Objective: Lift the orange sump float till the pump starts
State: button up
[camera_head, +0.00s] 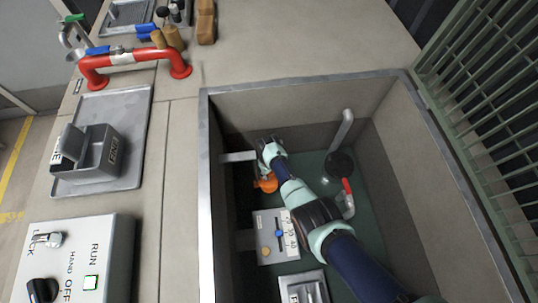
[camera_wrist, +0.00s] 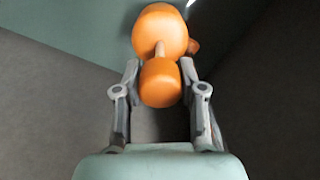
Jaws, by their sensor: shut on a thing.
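The orange sump float (camera_head: 266,183) is at the left side of the sump pit, mostly hidden by my arm in the head view. In the wrist view the float (camera_wrist: 160,84) shows a rounded body, a thin stem and a smaller knob. My gripper (camera_wrist: 160,78) is shut on it, with a finger on each side of the knob. In the head view my gripper (camera_head: 268,168) reaches down into the pit, just by the float. I cannot see the pump running or stopped.
The pit has a metal rim (camera_head: 204,200). Inside are a pale panel with a blue slider (camera_head: 268,246), a grey pipe (camera_head: 342,130) and a red-handled valve (camera_head: 347,188). A green grille (camera_head: 490,110) stands at right. A control box (camera_head: 120,265) with a green-lit button is at left.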

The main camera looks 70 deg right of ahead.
jog(key=shift+f+b, duration=1.95)
jog(key=shift+f, duration=0.45)
jog(key=shift+r, duration=0.1)
jog(key=o, duration=1.2)
notch_tip(320, 180, up, 12)
jog(key=shift+r, duration=0.1)
